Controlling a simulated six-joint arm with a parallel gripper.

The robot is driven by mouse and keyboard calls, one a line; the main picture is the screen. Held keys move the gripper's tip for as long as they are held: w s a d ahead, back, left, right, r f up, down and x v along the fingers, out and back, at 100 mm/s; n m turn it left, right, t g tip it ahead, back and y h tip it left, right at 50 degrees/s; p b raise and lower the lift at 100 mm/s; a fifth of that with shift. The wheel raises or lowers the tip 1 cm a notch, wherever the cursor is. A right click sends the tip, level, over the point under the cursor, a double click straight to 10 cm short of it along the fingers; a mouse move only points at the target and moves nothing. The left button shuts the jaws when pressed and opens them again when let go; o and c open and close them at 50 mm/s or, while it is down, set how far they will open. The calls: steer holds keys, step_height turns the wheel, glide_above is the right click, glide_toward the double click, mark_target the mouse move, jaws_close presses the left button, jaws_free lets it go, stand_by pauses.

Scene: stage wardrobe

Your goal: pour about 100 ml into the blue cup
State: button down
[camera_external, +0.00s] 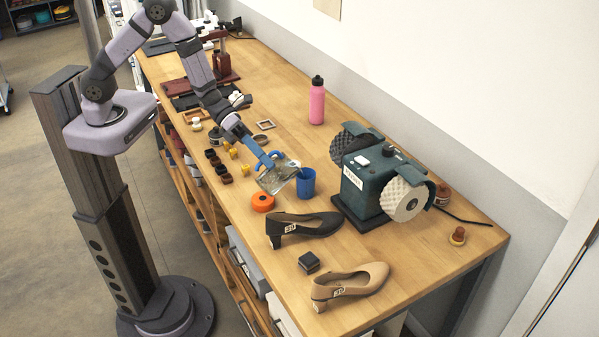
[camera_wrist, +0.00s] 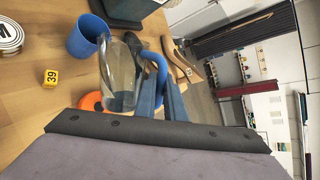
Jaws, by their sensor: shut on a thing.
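The blue cup (camera_external: 306,186) stands upright on the bench, left of the green grinder. In the wrist view the cup (camera_wrist: 84,40) is at the upper left, and its inside bottom cannot be made out. My gripper (camera_external: 266,161) is shut on the blue handle of a clear jug (camera_external: 275,180). The jug is tilted, with its rim close beside the cup at the cup's left. In the wrist view the jug (camera_wrist: 120,78) lies sideways in the picture, its rim near the cup. I cannot tell the liquid level or whether any is flowing.
An orange roll (camera_external: 262,202) lies just below the jug. A black shoe (camera_external: 305,224) and a tan shoe (camera_external: 350,285) stand nearer the front. The green grinder (camera_external: 365,182) is right of the cup, and a pink bottle (camera_external: 317,103) stands behind. Small blocks lie to the left.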

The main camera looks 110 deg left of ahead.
steer(key=shift+w+a+r+n+g+h+p, duration=0.35)
steer(key=shift+r+p, duration=0.35)
steer(key=shift+p, duration=1.05)
steer(key=shift+w+a+r+p, duration=0.15)
steer(key=shift+r+p, duration=0.1)
steer(key=shift+p, duration=0.3)
steer(key=shift+n, duration=0.25)
steer(key=shift+f, duration=0.1)
